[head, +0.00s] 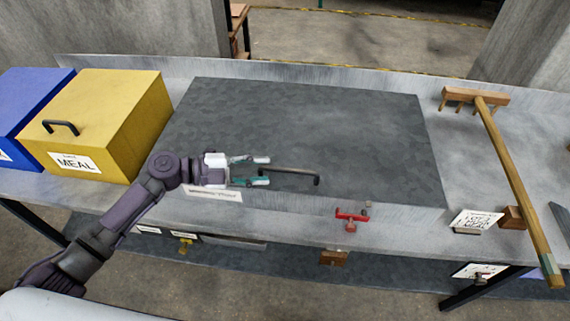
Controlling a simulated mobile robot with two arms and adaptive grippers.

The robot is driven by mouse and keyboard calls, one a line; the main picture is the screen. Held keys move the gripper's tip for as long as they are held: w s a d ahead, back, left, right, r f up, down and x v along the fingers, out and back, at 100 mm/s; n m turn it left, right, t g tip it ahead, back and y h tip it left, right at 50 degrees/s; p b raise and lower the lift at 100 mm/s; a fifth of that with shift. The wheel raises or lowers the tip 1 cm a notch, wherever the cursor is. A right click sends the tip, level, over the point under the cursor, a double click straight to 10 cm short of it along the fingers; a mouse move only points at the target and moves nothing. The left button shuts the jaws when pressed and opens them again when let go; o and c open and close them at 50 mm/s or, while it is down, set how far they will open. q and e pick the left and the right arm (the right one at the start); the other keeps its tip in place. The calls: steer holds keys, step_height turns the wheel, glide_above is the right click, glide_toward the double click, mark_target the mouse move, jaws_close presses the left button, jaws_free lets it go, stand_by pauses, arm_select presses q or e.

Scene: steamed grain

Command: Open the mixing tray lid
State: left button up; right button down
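The mixing tray lid (310,125) is a large dark grey flat panel lying closed on the grey bench. A dark bar handle (298,172) sits near its front edge, left of the middle. My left gripper (266,170) is open with its fingers pointing right. The fingers are at the left end of the handle, one on the far side and one on the near side. I cannot tell whether they touch it. My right gripper is not in view.
A yellow box labelled MEAL (125,105) and a blue box (25,95) stand at the left. A wooden rake (510,170) lies at the right. A red valve handle (351,216) is on the bench front. A small sign (477,220) stands front right.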

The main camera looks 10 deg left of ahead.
mark_target(279, 169)
arm_select(q)
steer(key=p+x, duration=0.1)
steer(key=x, duration=0.4)
steer(key=shift+w+d+p, duration=0.1)
steer(key=shift+d+p, duration=0.2)
steer(key=shift+d, duration=0.05)
steer(key=shift+w+d+f, duration=0.1)
steer(key=shift+d+f, duration=0.05)
steer(key=shift+d, duration=0.25)
jaws_close()
